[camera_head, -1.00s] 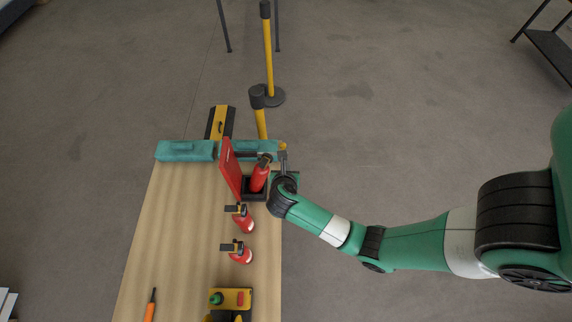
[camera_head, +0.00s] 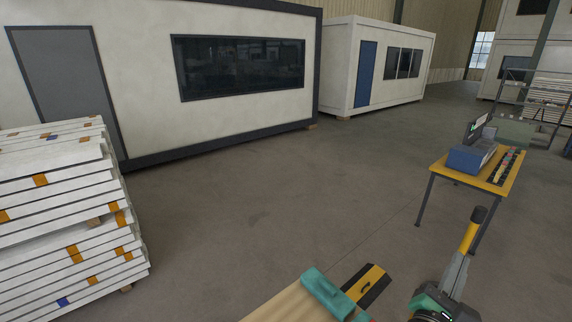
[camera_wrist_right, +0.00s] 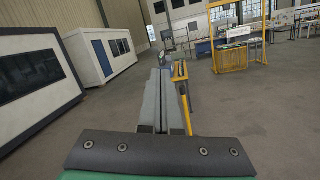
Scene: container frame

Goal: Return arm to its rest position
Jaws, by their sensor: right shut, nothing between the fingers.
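My right gripper (camera_head: 460,262) shows at the lower right of the head view, its grey fingers pointing up and its green and black wrist below. In the right wrist view its long grey fingers (camera_wrist_right: 163,100) lie side by side, shut with nothing between them. It is raised to the right of the wooden table (camera_head: 285,308), apart from the teal case on it. My left gripper is not in view.
A teal case (camera_head: 325,292) lies at the table's far end, beside a black and yellow item (camera_head: 367,285). A yellow post (camera_head: 470,232) stands just behind my gripper. A yellow-topped workbench (camera_head: 500,178) holds a blue box. Stacked white panels (camera_head: 60,215) stand left. Open floor lies between.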

